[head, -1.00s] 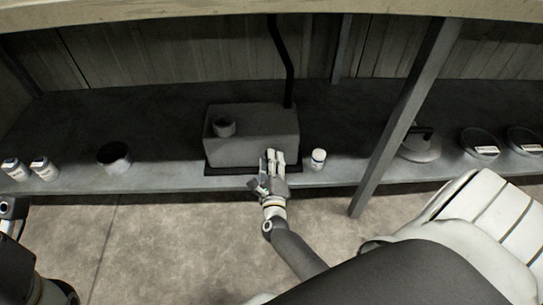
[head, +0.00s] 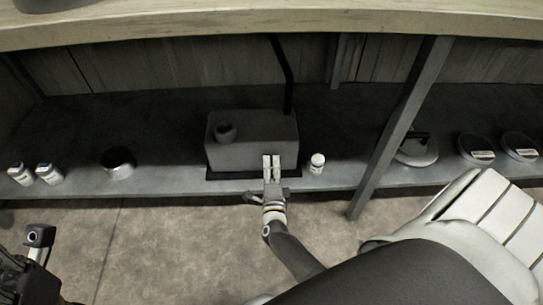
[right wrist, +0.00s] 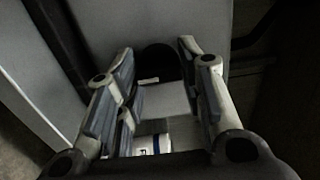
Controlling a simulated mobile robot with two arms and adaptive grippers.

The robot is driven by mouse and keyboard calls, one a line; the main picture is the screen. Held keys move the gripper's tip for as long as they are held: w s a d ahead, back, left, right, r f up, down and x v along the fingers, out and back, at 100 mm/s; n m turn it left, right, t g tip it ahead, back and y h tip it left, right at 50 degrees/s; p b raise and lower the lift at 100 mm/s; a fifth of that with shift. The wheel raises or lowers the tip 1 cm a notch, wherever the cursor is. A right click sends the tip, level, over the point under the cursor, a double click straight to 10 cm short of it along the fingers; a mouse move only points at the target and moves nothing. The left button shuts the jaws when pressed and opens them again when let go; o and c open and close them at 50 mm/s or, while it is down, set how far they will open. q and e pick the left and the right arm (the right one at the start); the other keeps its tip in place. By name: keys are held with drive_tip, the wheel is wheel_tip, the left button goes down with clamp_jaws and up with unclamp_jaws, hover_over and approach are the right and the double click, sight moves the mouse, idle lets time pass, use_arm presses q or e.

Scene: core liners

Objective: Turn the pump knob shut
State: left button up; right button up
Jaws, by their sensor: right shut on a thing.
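In the right wrist view, a dark round knob (right wrist: 158,62) sits against the grey face, between the fingers of my right gripper (right wrist: 160,65). The fingers are shut on the knob, and the head view hides it behind them. Part of my left gripper (head: 39,236) shows at the lower left; its jaws cannot be made out.
A small white bottle (head: 317,163) stands just right of the pump. A dark pot (head: 118,163) and two small white containers (head: 48,173) stand at left. A slanted post (head: 395,130) crosses at right, with a lidded dish (head: 416,150) and round tins (head: 476,148) beyond.

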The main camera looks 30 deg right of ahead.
idle(0.3)
drive_tip(key=o, duration=1)
drive_tip(key=v, duration=0.7)
drive_tip(key=shift+s+a, duration=0.15)
drive_tip(key=shift+s, duration=0.1)
